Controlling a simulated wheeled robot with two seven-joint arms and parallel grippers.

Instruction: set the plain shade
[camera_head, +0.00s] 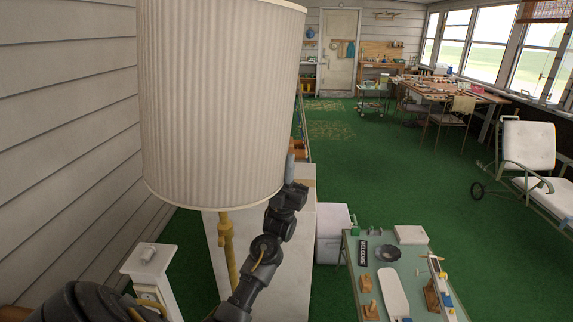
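A large cream shade (215,100) with fine vertical pleats fills the upper left of the head view. My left arm rises from the bottom, and my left gripper (291,172) is at the shade's lower right edge. Its fingers are small and partly hidden there, so I cannot tell whether they grip or touch the shade. My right gripper is not in view. No separate plain shade can be made out.
A white post (150,272) with a small pale object on top stands at lower left by the sided wall. A white cabinet (304,262) is behind my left arm. A bench (352,285) with several small items stands at lower right. Green carpet (400,170) is open beyond.

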